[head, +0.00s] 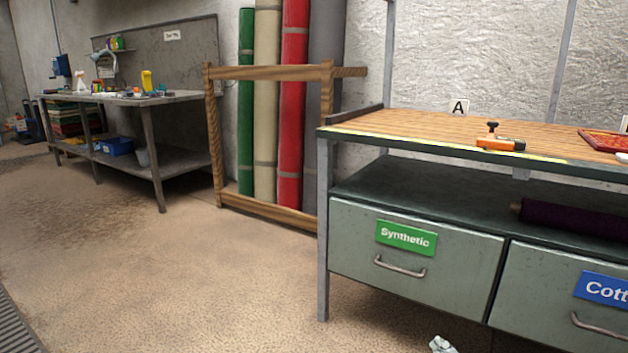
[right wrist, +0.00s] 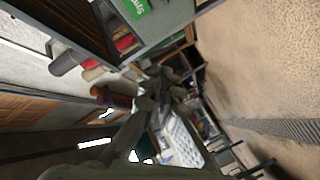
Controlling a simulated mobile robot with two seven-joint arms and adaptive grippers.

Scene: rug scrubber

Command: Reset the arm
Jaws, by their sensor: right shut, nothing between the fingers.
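My right gripper (head: 441,344) shows only as a small grey tip at the bottom edge of the head view, in front of the drawers and below them. In the right wrist view my right gripper (right wrist: 165,85) reaches up the middle of the picture, dark, shut and with nothing held. My left gripper is in neither view.
A workbench (head: 420,142) stands at the right, with an orange tool (head: 500,143) on top and a green-labelled drawer (head: 410,262) below. A wooden frame (head: 213,140) stands by rolled rugs (head: 291,105). A second table (head: 150,130) is at the left. Open floor (head: 150,270) lies between.

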